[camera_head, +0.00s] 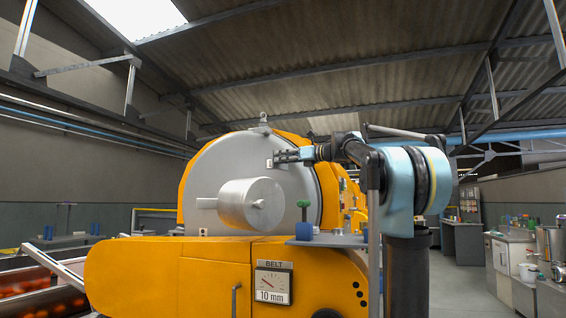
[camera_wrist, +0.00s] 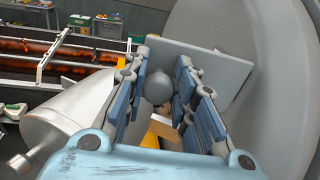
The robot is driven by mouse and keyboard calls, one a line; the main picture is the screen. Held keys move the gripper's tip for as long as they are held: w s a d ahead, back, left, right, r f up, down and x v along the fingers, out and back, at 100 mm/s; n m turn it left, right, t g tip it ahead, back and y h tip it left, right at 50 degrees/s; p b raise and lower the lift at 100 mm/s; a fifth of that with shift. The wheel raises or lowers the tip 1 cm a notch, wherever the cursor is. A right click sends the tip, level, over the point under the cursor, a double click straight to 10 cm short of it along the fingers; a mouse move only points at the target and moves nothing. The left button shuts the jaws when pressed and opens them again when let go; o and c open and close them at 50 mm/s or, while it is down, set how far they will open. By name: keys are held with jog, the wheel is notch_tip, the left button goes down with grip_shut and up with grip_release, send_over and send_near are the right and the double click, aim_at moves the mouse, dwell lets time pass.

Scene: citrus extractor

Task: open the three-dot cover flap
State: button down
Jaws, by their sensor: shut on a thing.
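My gripper (camera_head: 285,156) reaches in from the right to the upper part of the machine's large round grey front. In the wrist view my gripper (camera_wrist: 163,90) has its blue-padded fingers on both sides of a round dark grey knob (camera_wrist: 158,86) and is shut on it. The knob stands in front of a flat grey flap (camera_wrist: 215,68), which looks tilted in the wrist view. No three-dot mark shows on this flap, so I cannot tell if it is the three-dot one. My fingers hide part of it.
A grey cylinder (camera_head: 248,204) juts from the round front (camera_head: 222,160), below left of my gripper; it shows large in the wrist view (camera_wrist: 75,108). A green knob (camera_head: 303,204) stands on a post below. The yellow housing (camera_head: 165,275) carries a belt gauge (camera_head: 273,283) and several dark dots (camera_head: 360,294).

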jog(key=c, duration=1.3)
grip_release()
jog(key=shift+w+d, duration=0.2)
jog(key=shift+w, duration=0.05)
jog(key=shift+s, duration=0.1)
jog(key=shift+s, duration=0.1)
jog(key=v, duration=1.1)
jog(key=shift+d, duration=0.45)
